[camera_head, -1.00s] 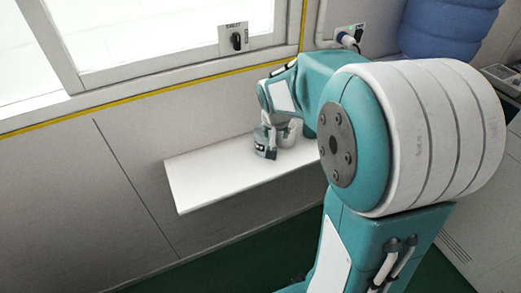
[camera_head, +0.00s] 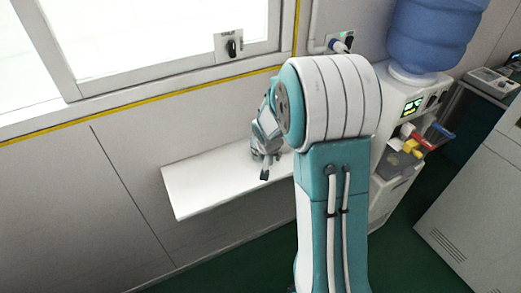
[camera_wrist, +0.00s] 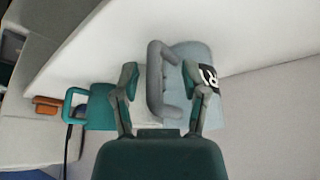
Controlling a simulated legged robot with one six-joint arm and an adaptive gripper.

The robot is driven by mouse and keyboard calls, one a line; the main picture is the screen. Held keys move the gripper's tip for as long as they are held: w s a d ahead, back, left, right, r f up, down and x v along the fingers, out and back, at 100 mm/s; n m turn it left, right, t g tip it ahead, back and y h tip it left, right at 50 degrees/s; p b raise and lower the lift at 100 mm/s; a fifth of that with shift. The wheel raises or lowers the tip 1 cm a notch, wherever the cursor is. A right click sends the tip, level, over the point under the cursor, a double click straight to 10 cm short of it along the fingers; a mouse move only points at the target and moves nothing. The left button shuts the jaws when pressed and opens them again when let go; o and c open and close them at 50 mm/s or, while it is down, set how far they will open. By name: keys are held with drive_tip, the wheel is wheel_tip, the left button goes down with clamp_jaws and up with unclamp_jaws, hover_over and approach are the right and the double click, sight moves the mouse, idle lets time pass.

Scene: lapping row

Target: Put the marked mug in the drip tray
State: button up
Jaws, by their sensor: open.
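The marked mug (camera_wrist: 192,54) is pale grey-blue with a black-and-white mark on its side, on the white shelf in the wrist view. Its handle faces my gripper (camera_wrist: 160,78), which is open. The handle lies between the two fingers in the picture; the right finger overlaps the mug near the mark. I cannot tell whether they touch. In the head view my gripper (camera_head: 266,165) is over the shelf and hides most of the mug. The drip tray (camera_head: 399,166) seems to be the grey ledge low on the water dispenser's front, partly behind my arm.
A teal mug (camera_wrist: 100,106) stands left of my gripper in the wrist view. The shelf (camera_head: 205,183) is bare on its left side. The water dispenser (camera_head: 411,92), with coloured taps and a blue bottle (camera_head: 432,35), stands right of my arm. A grey cabinet (camera_head: 478,205) is farther right.

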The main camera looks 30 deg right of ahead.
drive_tip(key=shift+d+f, duration=0.3)
drive_tip(key=shift+d, duration=0.15)
clamp_jaws()
drive_tip(key=shift+a+r, duration=0.1)
drive_tip(key=shift+a, duration=0.1)
